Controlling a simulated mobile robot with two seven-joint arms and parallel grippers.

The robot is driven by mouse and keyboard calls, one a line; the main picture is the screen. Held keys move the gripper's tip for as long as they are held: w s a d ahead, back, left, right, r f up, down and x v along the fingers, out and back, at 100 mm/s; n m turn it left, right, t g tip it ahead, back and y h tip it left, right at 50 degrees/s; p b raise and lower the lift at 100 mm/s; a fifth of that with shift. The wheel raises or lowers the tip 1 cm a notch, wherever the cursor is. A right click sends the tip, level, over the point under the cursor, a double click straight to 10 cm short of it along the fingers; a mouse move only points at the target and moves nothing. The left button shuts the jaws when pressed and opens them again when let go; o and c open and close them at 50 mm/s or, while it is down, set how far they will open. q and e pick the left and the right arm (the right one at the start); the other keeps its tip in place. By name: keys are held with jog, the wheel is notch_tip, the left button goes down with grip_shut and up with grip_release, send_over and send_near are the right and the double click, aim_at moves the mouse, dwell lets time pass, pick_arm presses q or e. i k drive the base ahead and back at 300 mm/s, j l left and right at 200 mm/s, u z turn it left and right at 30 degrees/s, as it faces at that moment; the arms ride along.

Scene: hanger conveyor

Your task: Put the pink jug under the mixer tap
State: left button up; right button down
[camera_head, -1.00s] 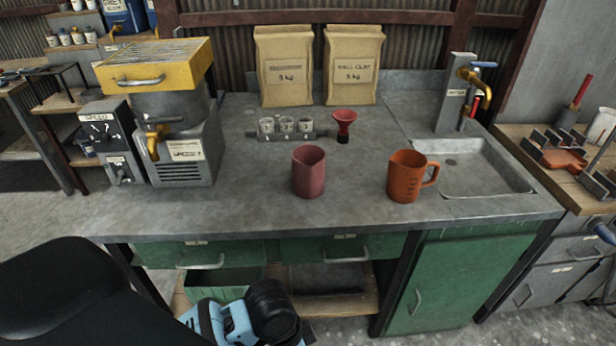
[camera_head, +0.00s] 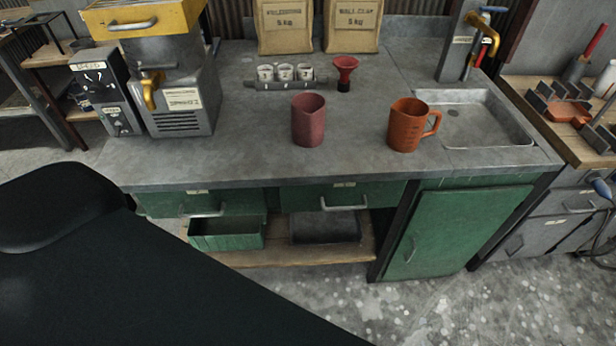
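The pink jug (camera_head: 309,121) stands upright on the grey worktop, near the middle. The mixer (camera_head: 182,98) stands at the left of the worktop, with a yellow top and a grey base. Its brass-yellow tap (camera_head: 150,88) sticks out at the front, with no vessel under it. The pink jug is well to the right of this tap. Neither of my grippers is in view; only a black part of my arm covers the lower left.
An orange measuring jug (camera_head: 407,125) stands right of the pink jug, beside the sink (camera_head: 470,122). A red funnel (camera_head: 344,72) and a rack of small cups (camera_head: 286,78) stand behind. Two paper bags stand at the back. The worktop between mixer and pink jug is clear.

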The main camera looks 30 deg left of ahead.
aim_at(185, 159)
jog(key=u, duration=0.3)
jog(key=i+l+u, duration=0.1)
jog(key=l+u, duration=0.55)
jog(key=l, duration=0.2)
jog(key=l+u, duration=0.25)
jog(key=l, duration=1.9)
